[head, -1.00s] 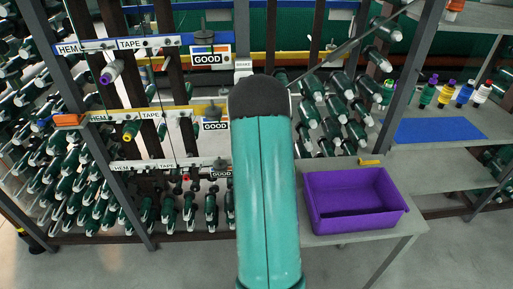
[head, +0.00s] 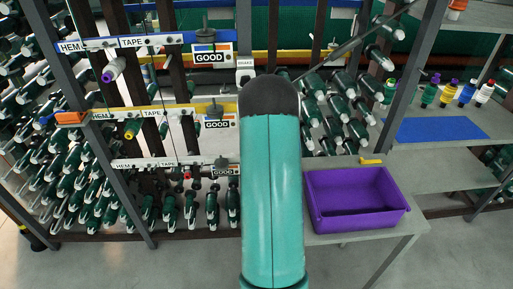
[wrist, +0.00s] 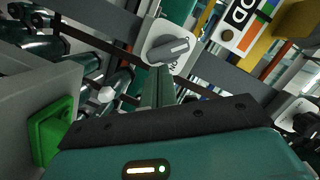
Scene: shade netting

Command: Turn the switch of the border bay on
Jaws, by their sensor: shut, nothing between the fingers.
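In the wrist view a switch (wrist: 169,50) fills the upper middle: a grey bar-shaped knob on a white rounded plate. Its bar lies slanted, right end higher. Dark lettering below the knob is partly hidden by my fingers. My gripper (wrist: 160,70) is shut and empty, its green fingers pointing at the knob's lower edge; I cannot tell whether they touch it. In the head view a small white box (head: 245,63) is on the frame just above my arm's dark end, its lettering too small to read. My gripper is hidden behind my arm there.
A GOOD sign (wrist: 240,15) is right of the switch in the wrist view, and a green block (wrist: 50,130) is at left. In the head view a purple bin (head: 356,200) stands on the right table. Racks of green spools (head: 340,105) flank the arm.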

